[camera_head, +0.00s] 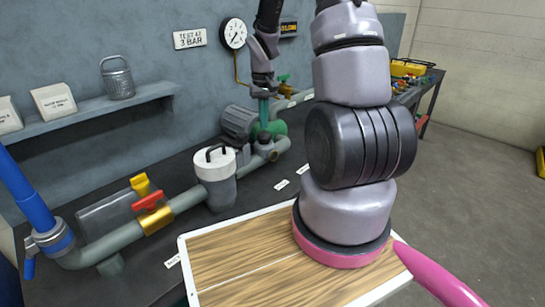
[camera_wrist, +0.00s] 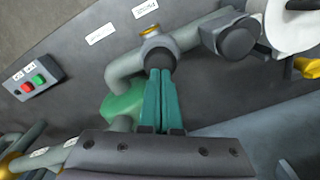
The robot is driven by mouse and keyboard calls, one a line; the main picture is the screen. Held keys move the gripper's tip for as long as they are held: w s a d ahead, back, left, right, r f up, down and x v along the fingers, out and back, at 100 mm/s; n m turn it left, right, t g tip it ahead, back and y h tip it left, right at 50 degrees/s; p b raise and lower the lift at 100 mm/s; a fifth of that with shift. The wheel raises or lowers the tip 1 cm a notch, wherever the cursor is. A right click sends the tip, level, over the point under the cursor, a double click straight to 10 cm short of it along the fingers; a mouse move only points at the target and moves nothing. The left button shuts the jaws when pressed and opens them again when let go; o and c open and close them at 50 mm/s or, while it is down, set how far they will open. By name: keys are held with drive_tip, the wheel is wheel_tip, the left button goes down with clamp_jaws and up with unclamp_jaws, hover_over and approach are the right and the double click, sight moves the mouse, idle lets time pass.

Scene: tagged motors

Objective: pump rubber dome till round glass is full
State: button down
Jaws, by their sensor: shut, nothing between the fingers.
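My gripper (camera_head: 264,122) points down over the pipework, its teal fingers shut together with nothing between them. In the wrist view the fingertips (camera_wrist: 160,72) reach over a dark rounded cap (camera_wrist: 159,57), which looks like the rubber dome. The same dark cap (camera_head: 264,139) sits just below the fingers in the head view. I cannot tell whether they touch it or whether it is pressed in. A small round fitting with a brass rim (camera_head: 273,155), likely the round glass, is beside it; it also shows in the wrist view (camera_wrist: 150,31). Its fill level cannot be read.
A white-lidded strainer (camera_head: 217,165) stands left of the dome, with a pipe and red and yellow valve handles (camera_head: 147,200) further left. A green pump body (camera_wrist: 125,105) is close to the fingers. A button box (camera_wrist: 32,86) lies at the wrist view's left.

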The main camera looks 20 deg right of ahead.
drive_tip(key=shift+f, duration=0.25)
idle(0.3)
drive_tip(key=shift+f, duration=1.25)
drive_tip(key=shift+r, duration=1.45)
drive_tip(key=shift+f, duration=0.25)
drive_tip(key=shift+f, duration=1.2)
drive_tip(key=shift+r, duration=1.45)
drive_tip(key=shift+f, duration=0.15)
